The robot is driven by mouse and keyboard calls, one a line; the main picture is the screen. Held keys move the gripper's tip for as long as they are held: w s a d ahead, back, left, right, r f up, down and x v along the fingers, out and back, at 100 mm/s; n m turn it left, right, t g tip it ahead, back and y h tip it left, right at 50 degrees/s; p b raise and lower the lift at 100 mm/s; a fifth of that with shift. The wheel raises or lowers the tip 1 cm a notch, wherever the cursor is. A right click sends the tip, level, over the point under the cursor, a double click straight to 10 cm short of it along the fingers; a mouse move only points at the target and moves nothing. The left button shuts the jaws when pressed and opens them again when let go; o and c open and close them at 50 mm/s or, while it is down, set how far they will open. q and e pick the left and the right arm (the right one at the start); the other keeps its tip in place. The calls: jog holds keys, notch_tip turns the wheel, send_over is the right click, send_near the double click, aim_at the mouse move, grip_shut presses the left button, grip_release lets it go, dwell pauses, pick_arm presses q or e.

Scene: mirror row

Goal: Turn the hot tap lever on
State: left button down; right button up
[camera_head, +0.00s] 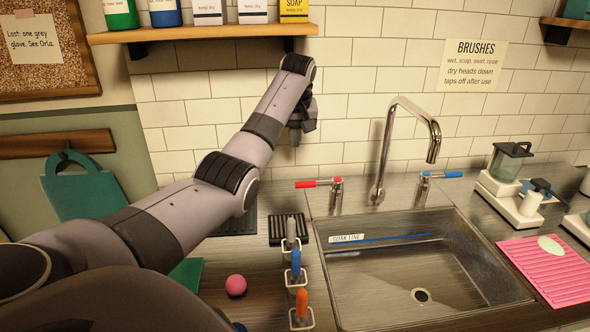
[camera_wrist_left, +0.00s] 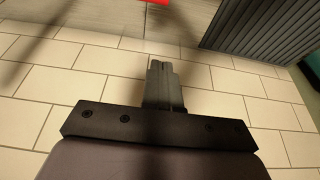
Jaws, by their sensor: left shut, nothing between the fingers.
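The hot tap lever, with a red handle (camera_head: 306,184), stands left of the chrome spout (camera_head: 384,150) behind the sink. Its handle points left, level with the counter. Part of the red handle (camera_wrist_left: 154,2) shows at the top edge of the left wrist view. My left gripper (camera_head: 296,139) is in front of the tiled wall, above the red handle in the picture and apart from it. Its fingers (camera_wrist_left: 160,65) are closed together and hold nothing. My right gripper is not in view.
A blue-handled lever (camera_head: 446,175) stands right of the spout. The steel sink (camera_head: 480,285) looks empty. A shelf with bottles and boxes (camera_head: 200,31) hangs above my left arm. Upright brushes (camera_head: 296,265) and a pink ball (camera_head: 236,285) are left of the sink.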

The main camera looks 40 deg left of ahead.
aim_at(318, 184)
pick_arm(q)
jog(key=shift+s, duration=0.1)
jog(key=shift+s+d+f+p, duration=0.15)
jog(key=shift+f+p, duration=0.45)
jog(key=shift+f, duration=1.9)
jog(key=shift+w+d+f+p, duration=0.1)
jog(key=shift+f+p, duration=0.45)
jog(key=shift+f, duration=1.95)
jog(key=shift+f, duration=0.1)
